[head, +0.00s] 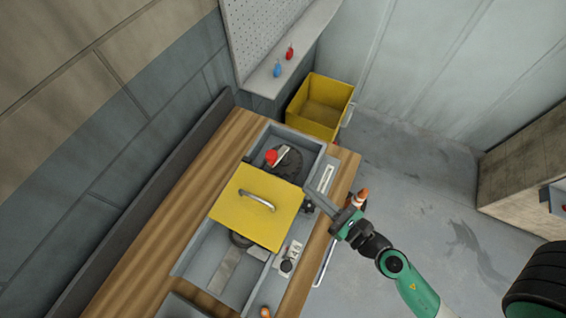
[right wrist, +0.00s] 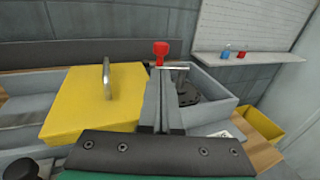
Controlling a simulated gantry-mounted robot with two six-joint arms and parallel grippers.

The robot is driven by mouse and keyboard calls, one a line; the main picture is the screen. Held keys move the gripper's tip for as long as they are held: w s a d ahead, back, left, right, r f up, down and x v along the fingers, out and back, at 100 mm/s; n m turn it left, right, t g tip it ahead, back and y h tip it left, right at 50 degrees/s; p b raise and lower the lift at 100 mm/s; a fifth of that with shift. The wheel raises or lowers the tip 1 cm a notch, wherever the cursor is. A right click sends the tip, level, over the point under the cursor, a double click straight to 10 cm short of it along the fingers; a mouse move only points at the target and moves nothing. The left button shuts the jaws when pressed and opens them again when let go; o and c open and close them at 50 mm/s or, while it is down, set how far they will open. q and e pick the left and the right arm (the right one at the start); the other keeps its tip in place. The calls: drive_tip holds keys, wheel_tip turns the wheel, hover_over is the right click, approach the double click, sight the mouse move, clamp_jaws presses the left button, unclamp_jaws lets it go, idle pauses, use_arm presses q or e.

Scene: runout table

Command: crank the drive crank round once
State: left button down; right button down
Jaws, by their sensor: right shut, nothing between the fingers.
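The drive crank appears to be the part with a red knob (head: 271,157) and a pale metal arm, over a dark round disc (head: 290,163) in the far bay of the grey trough. In the right wrist view the red knob (right wrist: 160,48) stands upright beyond my fingertips. My right gripper (head: 310,192) is shut and empty at the right edge of the yellow cover (head: 240,212), short of the crank. In the right wrist view its fingers (right wrist: 161,88) hide part of the disc; whether they touch anything is unclear. My left gripper is not in view.
The yellow cover with its metal handle (head: 257,198) lies over the middle of the trough beside the crank. A yellow bin (head: 322,100) stands beyond the table. A shelf (head: 300,50) holds a blue and a red item. A black knob (head: 287,266) is on the near side.

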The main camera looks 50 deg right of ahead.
sight(275, 161)
drive_tip(key=w+p, duration=0.1)
drive_tip(key=w, duration=0.5)
drive_tip(key=w+d+p, duration=0.1)
drive_tip(key=w, duration=0.3)
drive_tip(key=shift+f+p, duration=0.1)
drive_tip(key=shift+p, duration=0.25)
drive_tip(key=shift+w+f, duration=0.1)
drive_tip(key=shift+w, duration=0.3)
